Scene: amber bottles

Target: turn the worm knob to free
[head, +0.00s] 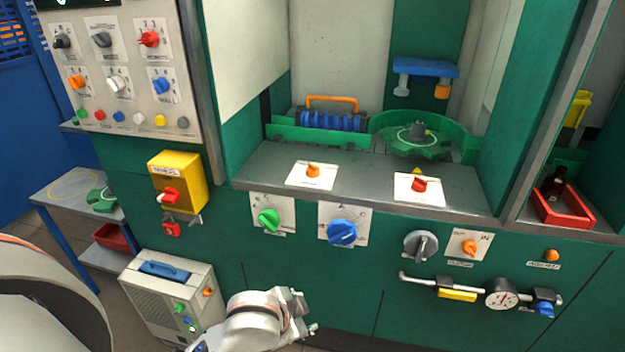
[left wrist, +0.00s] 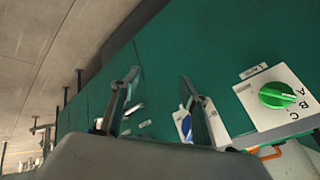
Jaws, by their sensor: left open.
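A blue worm screw (head: 332,121) lies in the green machine's bay. An orange knob (head: 313,170) on a white plate sits on the grey ledge in front of it; its label is too small to read, so I cannot confirm it is the worm knob. A red knob (head: 419,185) sits on a similar plate to its right. My left gripper (head: 304,311) is low in front of the machine's front panel, below the knobs and apart from them. In the left wrist view it (left wrist: 160,78) is open and empty. My right gripper is not in view.
Below the ledge are a green knob (head: 268,219), also in the left wrist view (left wrist: 277,95), a blue knob (head: 342,231) and a grey knob (head: 420,244). A gauge bar (head: 470,291) juts out at right. A yellow switch box (head: 178,181) is at left.

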